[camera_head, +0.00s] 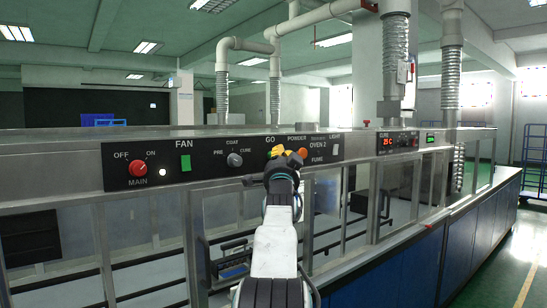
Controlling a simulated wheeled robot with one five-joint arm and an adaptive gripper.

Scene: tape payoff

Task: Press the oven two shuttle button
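The long control panel (215,158) runs along the top of the metal and glass machine. The small lettering above the "OVEN 2" label (318,142) is too small to read clearly, perhaps "shuttle". I cannot make out a separate button directly under it. My gripper (286,157) is raised in front of the panel, below the "GO" and "POWDER" labels and left of "OVEN 2". Yellow and orange patches show at its end; I cannot tell whether they are fingertips or panel buttons. Contact with the panel and the finger opening are unclear.
Left of my gripper are a red main knob (138,169), a green fan button (186,163) and a dark selector knob (234,160). Glass panes and metal posts stand below. Green floor (505,270) is open at right.

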